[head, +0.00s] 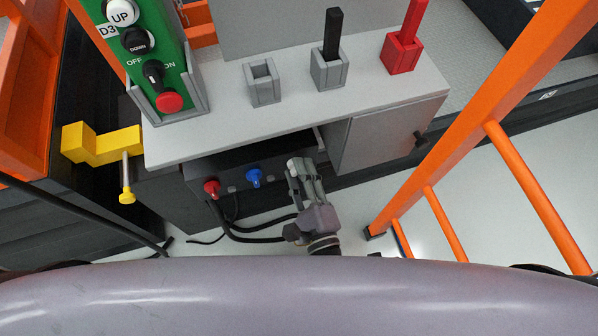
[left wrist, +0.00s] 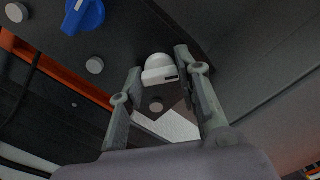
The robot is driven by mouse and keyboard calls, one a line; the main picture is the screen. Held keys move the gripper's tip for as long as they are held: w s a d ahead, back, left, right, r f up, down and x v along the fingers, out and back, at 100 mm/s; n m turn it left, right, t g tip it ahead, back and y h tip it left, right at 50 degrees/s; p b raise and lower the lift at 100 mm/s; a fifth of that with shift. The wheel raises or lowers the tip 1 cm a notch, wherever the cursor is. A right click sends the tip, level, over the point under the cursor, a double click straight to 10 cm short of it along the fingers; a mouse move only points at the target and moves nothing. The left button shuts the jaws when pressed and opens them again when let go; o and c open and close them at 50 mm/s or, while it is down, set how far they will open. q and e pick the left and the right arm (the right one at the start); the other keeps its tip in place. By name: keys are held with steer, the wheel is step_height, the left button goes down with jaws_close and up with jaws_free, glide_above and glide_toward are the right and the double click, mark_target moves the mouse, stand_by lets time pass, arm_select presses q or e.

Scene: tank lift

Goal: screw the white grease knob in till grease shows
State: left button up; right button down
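The white grease knob (left wrist: 160,68) shows in the left wrist view, a domed white piece with a small dark slot in its side. My left gripper (left wrist: 158,66) has its two fingers apart, one tip on each side of the knob and very close to it. I cannot tell whether either finger touches it. In the head view my left gripper (head: 300,166) is under the front edge of the grey bench, right of the blue knob, and its fingers hide the white knob. I see no grease. My right gripper is not in view.
A red knob (head: 211,187) and a blue knob (head: 254,177) sit on the dark panel below the bench (head: 220,131). Black hoses hang below. A grey cabinet (head: 375,137) stands close on the right, then an orange rail (head: 465,120). Open floor lies between.

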arm_select(q)
steer(key=o, duration=0.5)
steer(key=v, duration=0.7)
steer(key=shift+s+d, duration=0.1)
steer(key=shift+s, duration=0.15)
steer(key=shift+c, duration=0.4)
